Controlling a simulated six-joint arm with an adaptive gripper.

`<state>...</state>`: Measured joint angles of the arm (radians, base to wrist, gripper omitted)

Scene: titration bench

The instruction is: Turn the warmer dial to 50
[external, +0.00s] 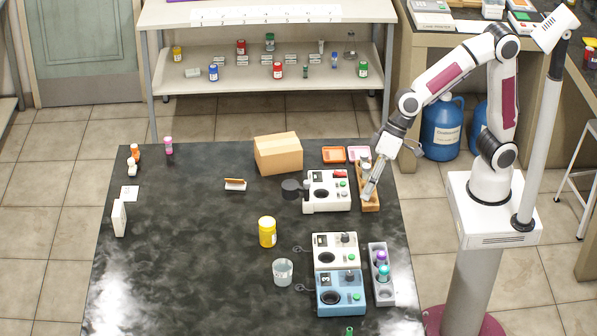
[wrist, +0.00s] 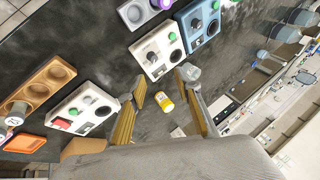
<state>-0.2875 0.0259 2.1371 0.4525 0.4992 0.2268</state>
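Three bench units stand in a column, and I cannot tell which is the warmer. The back white unit (external: 312,205) has a red part and a green button; it also shows in the wrist view (wrist: 62,105). The middle white unit (external: 321,241) has a dark dial (external: 346,238), a dark round recess and a green button; it is at the top in the wrist view (wrist: 139,47). The blue unit (external: 323,308), marked 3, has a similar dial (external: 350,275). Dial readings are too small to read. My gripper (external: 371,193) is open and empty, over the wooden rack right of the back unit.
The wooden rack (external: 370,205) and a grey rack (external: 378,295) with purple and teal-topped items stand along the right. A yellow bottle (external: 267,232), a beaker (external: 283,272) and a cardboard box (external: 278,154) are near the units. The table's left middle is mostly clear.

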